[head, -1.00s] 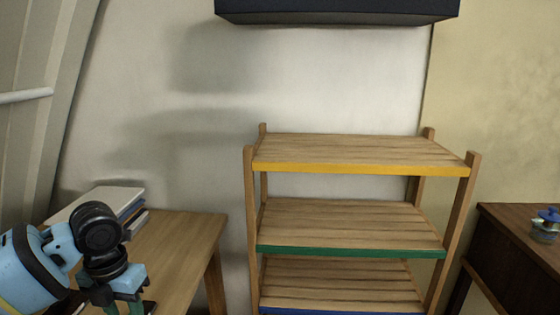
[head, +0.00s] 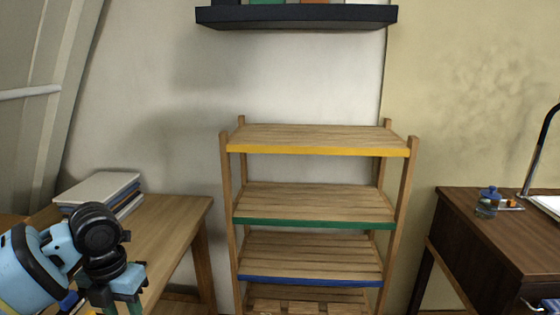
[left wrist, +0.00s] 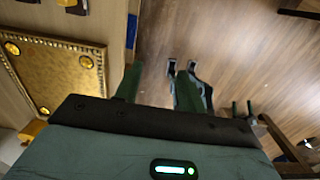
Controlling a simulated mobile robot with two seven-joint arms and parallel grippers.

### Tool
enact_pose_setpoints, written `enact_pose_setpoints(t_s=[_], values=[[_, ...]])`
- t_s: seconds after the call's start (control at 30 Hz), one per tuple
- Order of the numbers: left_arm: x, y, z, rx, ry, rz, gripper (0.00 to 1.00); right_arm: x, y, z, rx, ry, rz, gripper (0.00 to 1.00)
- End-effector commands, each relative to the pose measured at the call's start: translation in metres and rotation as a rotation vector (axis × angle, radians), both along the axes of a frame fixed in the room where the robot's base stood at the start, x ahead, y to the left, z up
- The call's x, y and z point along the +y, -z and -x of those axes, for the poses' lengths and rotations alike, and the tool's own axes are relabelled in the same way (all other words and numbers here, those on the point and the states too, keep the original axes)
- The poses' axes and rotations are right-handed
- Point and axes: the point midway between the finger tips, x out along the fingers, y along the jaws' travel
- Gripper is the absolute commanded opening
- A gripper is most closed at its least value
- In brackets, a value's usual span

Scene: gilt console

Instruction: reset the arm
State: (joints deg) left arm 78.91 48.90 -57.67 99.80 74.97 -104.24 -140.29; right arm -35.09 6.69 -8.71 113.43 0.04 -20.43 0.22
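My left arm enters the head view at the lower left, and its gripper (head: 120,299) is cut off by the bottom edge over the side of the wooden table. In the left wrist view my left gripper (left wrist: 157,88) has its two green fingers spread apart, with only floor visible between them and nothing held. My right gripper does not show clearly in either view.
A wooden rack (head: 316,140) with coloured shelf edges stands ahead. A wooden table (head: 168,228) with stacked books (head: 100,190) is left; a dark desk (head: 490,235) with a blue-lidded jar (head: 488,201) is right. A dark wall shelf (head: 297,17) hangs above. A gilt panel (left wrist: 62,75) shows lower down.

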Motion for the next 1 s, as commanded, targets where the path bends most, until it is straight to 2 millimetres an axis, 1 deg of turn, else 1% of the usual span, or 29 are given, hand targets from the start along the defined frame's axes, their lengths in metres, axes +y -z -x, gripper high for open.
enact_pose_setpoints(t_s=[0.07,0.1,0.27,0.47,0.6,0.8,1.0], values=[[0.0,0.0,0.0,0.0,0.0,0.0,0.4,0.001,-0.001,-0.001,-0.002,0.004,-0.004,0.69],[-0.007,0.011,0.0,-0.004,-0.025,0.014,0.4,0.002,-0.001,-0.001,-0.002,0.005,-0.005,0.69],[-0.031,0.042,-0.001,-0.035,-0.144,0.073,0.4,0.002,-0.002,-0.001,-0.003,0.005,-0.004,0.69],[-0.067,0.087,0.004,-0.065,-0.341,0.18,0.4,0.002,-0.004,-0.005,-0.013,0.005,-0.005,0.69],[-0.099,0.126,0.014,-0.072,-0.543,0.292,0.4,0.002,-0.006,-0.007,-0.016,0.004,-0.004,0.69],[-0.139,0.176,0.036,-0.05,-0.887,0.472,0.4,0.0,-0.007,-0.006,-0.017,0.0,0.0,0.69],[-0.164,0.216,0.066,0.007,-1.26,0.643,0.4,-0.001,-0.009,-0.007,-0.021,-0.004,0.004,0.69]])
